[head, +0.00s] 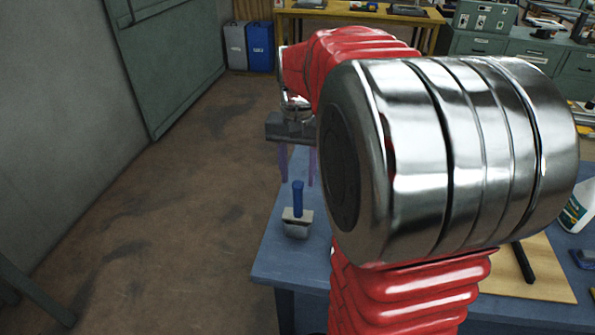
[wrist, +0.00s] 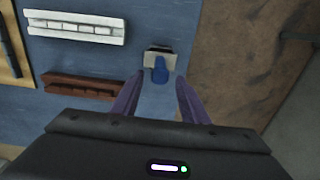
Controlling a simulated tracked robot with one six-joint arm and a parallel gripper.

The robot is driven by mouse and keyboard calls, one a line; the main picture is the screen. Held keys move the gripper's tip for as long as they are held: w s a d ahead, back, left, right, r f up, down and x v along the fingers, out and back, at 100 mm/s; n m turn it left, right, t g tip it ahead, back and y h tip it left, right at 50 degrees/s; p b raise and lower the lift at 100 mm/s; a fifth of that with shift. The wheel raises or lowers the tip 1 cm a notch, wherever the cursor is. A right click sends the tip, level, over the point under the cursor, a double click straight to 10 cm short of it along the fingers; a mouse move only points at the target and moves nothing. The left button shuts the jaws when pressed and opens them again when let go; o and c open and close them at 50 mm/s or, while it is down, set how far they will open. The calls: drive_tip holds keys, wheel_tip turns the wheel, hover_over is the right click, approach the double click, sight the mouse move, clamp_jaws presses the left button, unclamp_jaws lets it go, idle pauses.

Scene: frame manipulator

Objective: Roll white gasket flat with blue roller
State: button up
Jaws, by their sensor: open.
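The blue roller (head: 298,200) stands upright with its blue handle up, in or on a pale grey block (head: 297,223) near the table's left edge. In the wrist view the blue handle (wrist: 160,70) lies just beyond and between my fingertips. My gripper (head: 298,183) has two purple fingers, open and empty, pointing down around or just above the handle top; the exact depth is unclear. A long white notched strip (wrist: 75,25) lies on the blue table in the wrist view; I cannot tell whether it is the gasket. The roller's lower end is hidden.
A brown notched strip (wrist: 82,87) lies on the blue table (wrist: 110,60) near the white one. A wooden board (head: 530,268) with a black bar and a white bottle (head: 577,210) are at the right. My arm hides much of the table.

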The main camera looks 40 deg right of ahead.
sight(298, 195)
drive_tip(key=shift+f, duration=4.45)
drive_tip(key=shift+c, duration=0.3)
clamp_jaws()
drive_tip(key=shift+r, duration=0.75)
drive_tip(key=shift+r, duration=2.85)
